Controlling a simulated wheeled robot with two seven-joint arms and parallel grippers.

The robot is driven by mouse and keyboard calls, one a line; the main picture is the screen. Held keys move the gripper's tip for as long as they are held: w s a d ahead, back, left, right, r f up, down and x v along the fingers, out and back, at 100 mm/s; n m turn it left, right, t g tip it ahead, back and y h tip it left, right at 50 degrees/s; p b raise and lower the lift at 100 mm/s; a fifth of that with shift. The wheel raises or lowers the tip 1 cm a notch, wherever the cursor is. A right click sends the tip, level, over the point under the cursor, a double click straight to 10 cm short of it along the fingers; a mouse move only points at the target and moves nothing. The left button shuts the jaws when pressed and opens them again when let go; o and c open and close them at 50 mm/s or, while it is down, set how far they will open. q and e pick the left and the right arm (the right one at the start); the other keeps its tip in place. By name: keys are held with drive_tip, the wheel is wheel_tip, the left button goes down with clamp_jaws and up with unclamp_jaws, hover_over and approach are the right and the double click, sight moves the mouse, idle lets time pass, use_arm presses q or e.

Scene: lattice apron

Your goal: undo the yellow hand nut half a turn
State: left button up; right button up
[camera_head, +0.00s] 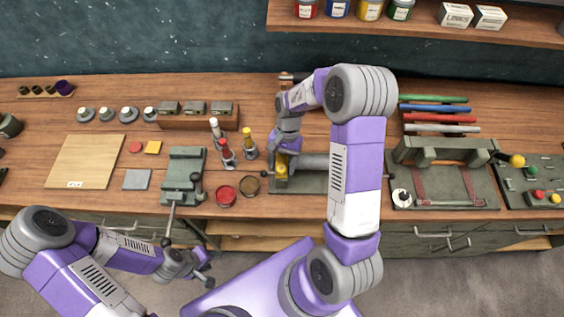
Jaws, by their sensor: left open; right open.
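The yellow hand nut (281,171) shows as a small yellow patch at the left end of a grey horizontal bar (313,161). The bar is on a green-grey base plate (303,184) near the middle of the bench. My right gripper (284,158) is right over the nut, pointing down, and hides part of it. Its jaws are open. I cannot tell whether the fingers touch the nut. My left gripper (207,272) is open and empty, low in front of the bench's front edge, far from the nut.
Left of the nut stand red and yellow bottles (249,143) and two round tins (226,196). A green vise (184,175) is further left. A clamp frame (443,185) and coloured rods (434,110) are at the right. My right arm hides the bar's right side.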

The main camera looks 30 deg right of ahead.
sight(280, 161)
drive_tip(key=c, duration=1)
drive_tip(key=n, duration=0.2)
drive_tip(key=n+h, duration=0.1)
drive_tip(key=n, duration=0.1)
drive_tip(key=shift+w+a+n+g+h, duration=0.1)
drive_tip(key=shift+n+g+h, duration=0.2)
drive_tip(key=shift+n+g, duration=0.1)
drive_tip(key=shift+c, duration=0.2)
drive_tip(key=o, duration=1)
drive_tip(key=shift+o, duration=0.2)
drive_tip(key=shift+r, duration=0.1)
drive_tip(key=v, duration=0.7)
drive_tip(key=shift+r, duration=0.25)
drive_tip(key=shift+w, duration=0.1)
